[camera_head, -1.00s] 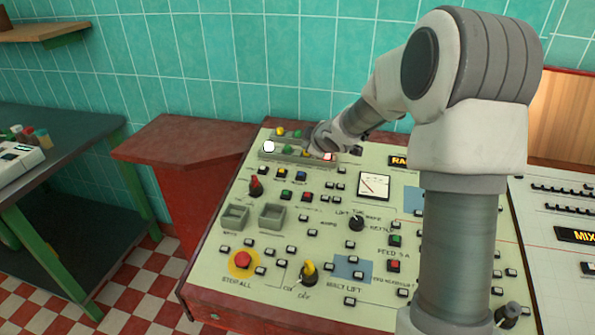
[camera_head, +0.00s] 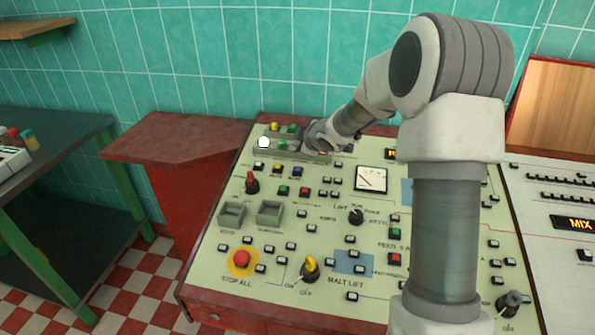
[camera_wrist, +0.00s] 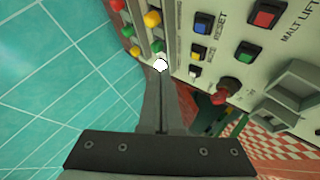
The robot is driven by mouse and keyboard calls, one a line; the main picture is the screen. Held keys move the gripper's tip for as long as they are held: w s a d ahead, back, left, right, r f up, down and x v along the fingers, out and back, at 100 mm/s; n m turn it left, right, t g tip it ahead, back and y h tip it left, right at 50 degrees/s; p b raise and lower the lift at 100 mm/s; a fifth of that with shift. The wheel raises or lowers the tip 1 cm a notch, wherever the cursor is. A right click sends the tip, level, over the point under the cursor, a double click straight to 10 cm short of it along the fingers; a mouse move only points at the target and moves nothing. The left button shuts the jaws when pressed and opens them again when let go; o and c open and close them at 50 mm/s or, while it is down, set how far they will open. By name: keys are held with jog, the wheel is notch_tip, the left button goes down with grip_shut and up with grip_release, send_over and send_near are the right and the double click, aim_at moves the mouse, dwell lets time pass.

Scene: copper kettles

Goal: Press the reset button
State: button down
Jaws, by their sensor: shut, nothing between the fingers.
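The reset button is a blue square button (camera_wrist: 203,23) with the word RESET beside it in the wrist view. It also shows in the head view (camera_head: 297,171) on the upper left of the cream control panel (camera_head: 330,235). My gripper (camera_wrist: 161,78) is shut and empty. In the wrist view its fingertips are by a round white lamp (camera_wrist: 160,63), to the lower left of the blue button and apart from it. In the head view my gripper is over the panel's back lamp strip, and its fingertips are hard to make out.
A yellow button (camera_wrist: 199,53) and a small white button (camera_wrist: 194,72) line up beside the blue one. A red selector knob (camera_wrist: 229,88) stands near. Green (camera_wrist: 247,54) and red (camera_wrist: 267,13) buttons lie beyond. The tiled wall (camera_head: 230,60) rises behind the panel.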

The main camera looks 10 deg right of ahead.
jog(key=shift+w+d+f+b, duration=0.1)
jog(key=shift+w+f+b, duration=0.15)
jog(key=shift+f+b, duration=0.9)
jog(key=shift+w+d+f+b, duration=0.1)
jog(key=shift+w+f+b, duration=0.15)
jog(key=shift+f+b, duration=0.9)
jog(key=shift+w+d+f+b, duration=0.1)
jog(key=shift+w+f+b, duration=0.35)
jog(key=shift+f, duration=1.15)
jog(key=shift+s, duration=0.2)
jog(key=shift+w+f+b, duration=0.1)
jog(key=shift+f+b, duration=0.35)
jog(key=shift+f, duration=0.35)
jog(key=shift+r, duration=0.15)
jog(key=shift+r+p, duration=0.45)
jog(key=shift+r, duration=0.25)
jog(key=r+p, duration=0.2)
jog(key=s+r+p, duration=0.1)
jog(key=r+p, duration=0.1)
jog(key=shift+a+r, duration=0.2)
jog(key=shift+r, duration=0.2)
